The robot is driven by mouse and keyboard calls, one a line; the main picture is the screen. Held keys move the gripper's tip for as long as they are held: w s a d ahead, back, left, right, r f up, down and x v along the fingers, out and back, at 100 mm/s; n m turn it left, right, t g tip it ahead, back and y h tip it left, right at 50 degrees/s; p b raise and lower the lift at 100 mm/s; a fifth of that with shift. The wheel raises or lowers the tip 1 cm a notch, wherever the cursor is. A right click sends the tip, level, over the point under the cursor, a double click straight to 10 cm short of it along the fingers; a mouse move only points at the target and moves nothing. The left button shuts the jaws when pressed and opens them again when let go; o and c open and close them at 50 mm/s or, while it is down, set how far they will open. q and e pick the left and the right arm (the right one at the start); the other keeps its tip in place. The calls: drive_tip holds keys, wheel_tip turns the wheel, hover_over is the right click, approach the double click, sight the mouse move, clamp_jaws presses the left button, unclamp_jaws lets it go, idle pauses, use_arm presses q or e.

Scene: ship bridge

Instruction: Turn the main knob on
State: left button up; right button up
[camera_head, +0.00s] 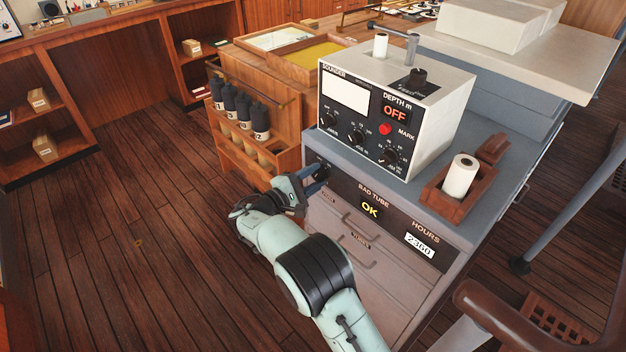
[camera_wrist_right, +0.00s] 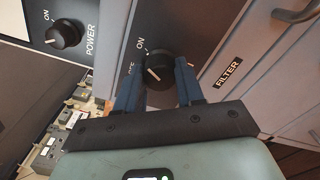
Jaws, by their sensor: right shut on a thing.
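My right gripper (camera_head: 318,180) reaches the left end of the black front panel of the grey cabinet. In the right wrist view its two blue fingers (camera_wrist_right: 158,85) are shut on a round black knob (camera_wrist_right: 160,66), one finger on each side. "ON" is printed above the knob and a partly hidden "OFF" to its left. A short white line on the knob's face slants toward the upper left, between the two words. In the head view the gripper hides most of this knob, and its name label cannot be read. My left gripper is not in view.
The white sounder (camera_head: 440,105) stands on the grey cabinet (camera_head: 480,235), its red display (camera_head: 395,113) reading "OFF". Its power knob (camera_wrist_right: 63,35) is close by in the wrist view. A wooden bottle rack (camera_head: 283,162) stands left of the gripper. Drawer handles (camera_head: 357,226) protrude below.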

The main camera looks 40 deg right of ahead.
drive_tip(key=shift+m, duration=0.3)
drive_tip(key=o, duration=1)
drive_tip(key=shift+o, duration=0.2)
drive_tip(key=s+a, duration=0.1)
drive_tip(key=a, duration=1.2)
drive_tip(key=shift+a+p, duration=0.2)
drive_tip(key=shift+p, duration=0.15)
drive_tip(key=shift+s, duration=0.1)
